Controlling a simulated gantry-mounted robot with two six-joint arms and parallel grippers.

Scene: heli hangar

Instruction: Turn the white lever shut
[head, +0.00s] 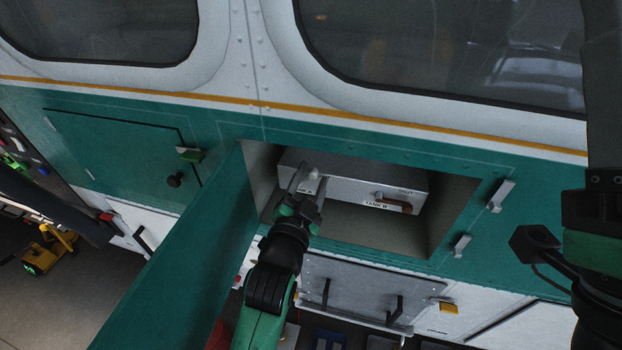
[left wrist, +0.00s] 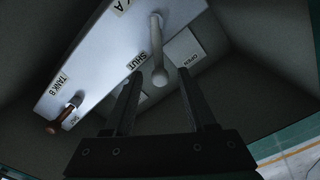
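The white lever (left wrist: 157,52) is on the pale valve box (left wrist: 90,62) inside the open bay. It lies between the SHUT label (left wrist: 136,61) and the OPEN label (left wrist: 190,62), under the TANK A label. In the head view the lever (head: 313,173) is partly hidden by my left gripper (head: 307,188). In the left wrist view my left gripper (left wrist: 160,82) is open, with the lever's rounded end between or just beyond its fingertips. I cannot tell whether they touch.
A brown-handled lever (head: 396,205) labelled TANK B is on the same box, to the right. The green bay door (head: 185,255) hangs open left of my left arm. Bay walls surround the box. Two latches (head: 500,195) are right of the opening.

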